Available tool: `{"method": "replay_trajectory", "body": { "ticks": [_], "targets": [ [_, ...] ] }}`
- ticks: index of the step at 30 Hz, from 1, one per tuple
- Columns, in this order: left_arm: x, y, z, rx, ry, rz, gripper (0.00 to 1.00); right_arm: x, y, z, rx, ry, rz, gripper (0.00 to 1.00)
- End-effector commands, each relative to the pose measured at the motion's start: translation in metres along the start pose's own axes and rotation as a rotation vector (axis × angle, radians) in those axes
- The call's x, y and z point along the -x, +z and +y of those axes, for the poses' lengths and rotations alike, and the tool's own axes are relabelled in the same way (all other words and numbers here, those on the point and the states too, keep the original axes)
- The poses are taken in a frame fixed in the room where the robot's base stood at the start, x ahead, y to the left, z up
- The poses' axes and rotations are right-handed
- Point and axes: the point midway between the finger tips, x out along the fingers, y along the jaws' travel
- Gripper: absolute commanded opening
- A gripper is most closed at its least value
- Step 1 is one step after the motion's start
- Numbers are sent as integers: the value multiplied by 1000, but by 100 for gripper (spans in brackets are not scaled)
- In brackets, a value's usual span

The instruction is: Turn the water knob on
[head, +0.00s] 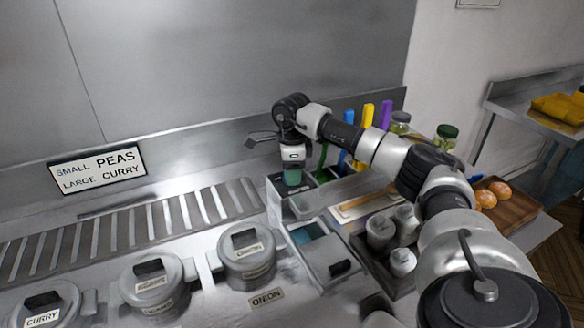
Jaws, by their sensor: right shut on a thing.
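My right arm comes in from the right, and its gripper (293,166) points down over a small metal container near the back wall. It is shut on a small green piece (292,178) right below it; the fingers hide most of this piece, and I cannot tell whether it is a knob. A dark, angled fitting (262,138) sticks out to the left of the gripper; I cannot tell whether it is a tap. No knob clearly marked for water shows. My left gripper is not in view.
Blue (348,128), yellow (367,116) and purple (385,115) upright handles stand behind my right arm. Lidded pots (245,255) line the front left beside a slotted grate (130,230). Shakers (380,232) and a board with buns (517,205) lie right.

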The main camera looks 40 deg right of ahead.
Motion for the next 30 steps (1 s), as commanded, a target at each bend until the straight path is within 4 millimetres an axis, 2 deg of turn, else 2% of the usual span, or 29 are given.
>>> {"method": "replay_trajectory", "body": {
  "ticks": [30],
  "targets": [
    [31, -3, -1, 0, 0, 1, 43, 2, 0, 0, -950, -1, -1, 24]
  ]
}}
